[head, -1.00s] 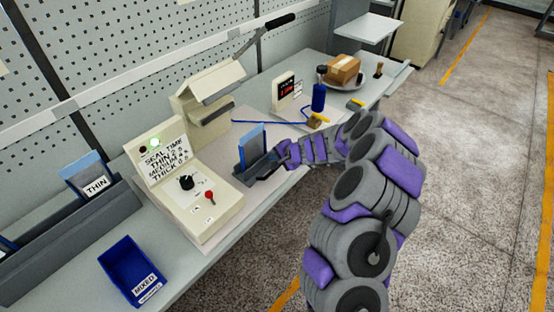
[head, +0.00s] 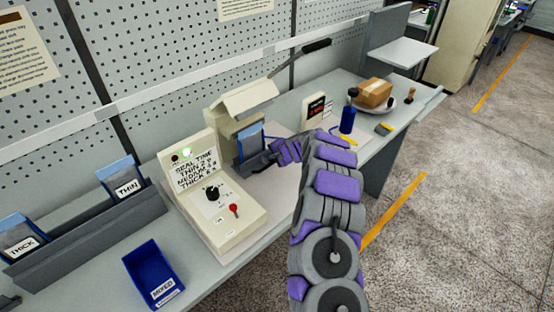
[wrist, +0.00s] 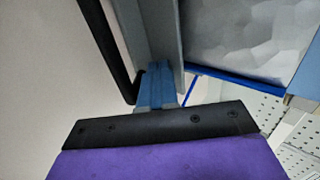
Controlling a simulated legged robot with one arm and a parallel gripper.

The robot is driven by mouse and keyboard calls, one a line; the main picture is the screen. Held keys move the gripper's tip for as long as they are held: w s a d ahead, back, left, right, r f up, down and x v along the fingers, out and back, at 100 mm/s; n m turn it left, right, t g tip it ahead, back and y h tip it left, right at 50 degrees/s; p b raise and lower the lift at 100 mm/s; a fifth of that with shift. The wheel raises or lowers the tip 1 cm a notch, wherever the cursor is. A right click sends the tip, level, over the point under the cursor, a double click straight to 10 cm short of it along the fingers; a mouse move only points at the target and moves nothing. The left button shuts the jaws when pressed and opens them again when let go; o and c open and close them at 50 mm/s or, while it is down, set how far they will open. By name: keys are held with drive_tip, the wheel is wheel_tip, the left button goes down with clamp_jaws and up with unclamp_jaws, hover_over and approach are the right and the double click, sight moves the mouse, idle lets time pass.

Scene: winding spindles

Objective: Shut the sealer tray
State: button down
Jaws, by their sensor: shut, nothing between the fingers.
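The sealer (head: 240,98) is a beige machine with a sloped hood and a long black-tipped lever raised to the upper right. Its dark grey tray (head: 244,165) stands at its front, close against the body, holding an upright blue-edged pouch (head: 250,139). I cannot tell whether the tray is fully in. My gripper (head: 264,158) is at the tray's front right side, shut with nothing held. In the wrist view, the gripper's fingers (wrist: 157,88) are against or very near a grey tray wall (wrist: 166,35). The clear pouch (wrist: 245,35) shows to the right.
The control box (head: 215,200) with a lit green lamp stands left of the tray. A blue MIXED bin (head: 153,272) and a pouch rack (head: 85,235) are further left. A blue bottle (head: 347,118) and a carton (head: 375,92) stand at the right.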

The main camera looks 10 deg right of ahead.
drive_tip(key=shift+w+a, duration=0.15)
drive_tip(key=shift+w, duration=0.15)
drive_tip(key=shift+w+r, duration=0.15)
drive_tip(key=shift+r, duration=0.1)
drive_tip(key=shift+a+r, duration=0.1)
